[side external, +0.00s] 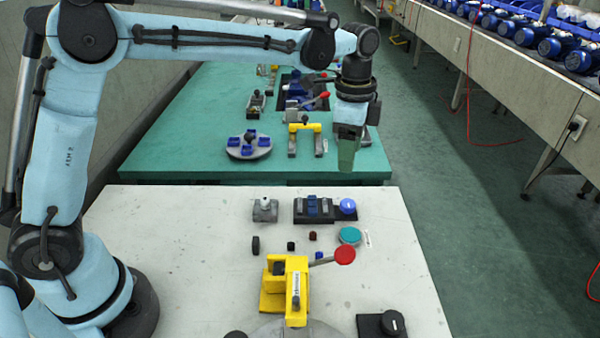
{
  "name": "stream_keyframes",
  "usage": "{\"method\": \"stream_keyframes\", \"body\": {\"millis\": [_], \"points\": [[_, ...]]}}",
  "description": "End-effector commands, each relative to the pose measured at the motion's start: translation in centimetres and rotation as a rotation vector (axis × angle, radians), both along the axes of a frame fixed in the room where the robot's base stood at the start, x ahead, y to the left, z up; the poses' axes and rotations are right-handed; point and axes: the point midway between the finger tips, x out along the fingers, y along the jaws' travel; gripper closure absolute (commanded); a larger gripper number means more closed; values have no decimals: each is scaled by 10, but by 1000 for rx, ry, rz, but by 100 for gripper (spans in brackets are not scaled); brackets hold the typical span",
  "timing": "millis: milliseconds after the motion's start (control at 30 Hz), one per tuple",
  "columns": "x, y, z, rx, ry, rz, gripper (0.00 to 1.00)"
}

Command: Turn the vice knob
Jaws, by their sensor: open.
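A small vice (299,209) with a black base, grey jaws and a blue block between them sits near the far edge of the white table. Its round blue knob (347,206) is at the right end and carries a pale mark. My gripper (347,160) points down, open and empty. It hangs in the air, above the blue knob in the picture and clear of it. The exact gap between the fingers is hard to see from this side.
A yellow clamp (296,285) with a red-ended lever (344,255) stands nearer the front. A teal disc (350,236), a grey fixture (265,209) and small dark parts lie around. A black dial (391,322) is at front right. A green table (190,150) stands behind.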

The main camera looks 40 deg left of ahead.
Motion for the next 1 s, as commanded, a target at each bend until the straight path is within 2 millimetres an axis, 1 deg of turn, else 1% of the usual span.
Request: {"method": "stream_keyframes", "body": {"millis": [100, 267, 367, 700, 800, 900, 1000], "points": [[5, -6, -6, 6, 23, -45, 40], [6, -7, -15, 7, 30, -58, 40], [6, -7, -27, 7, 29, -57, 40], [6, -6, -90, 6, 27, -55, 40], [6, -6, -105, 6, 27, -55, 40], [6, -6, -117, 6, 27, -54, 40], [6, -6, -124, 6, 27, -54, 40]]}}
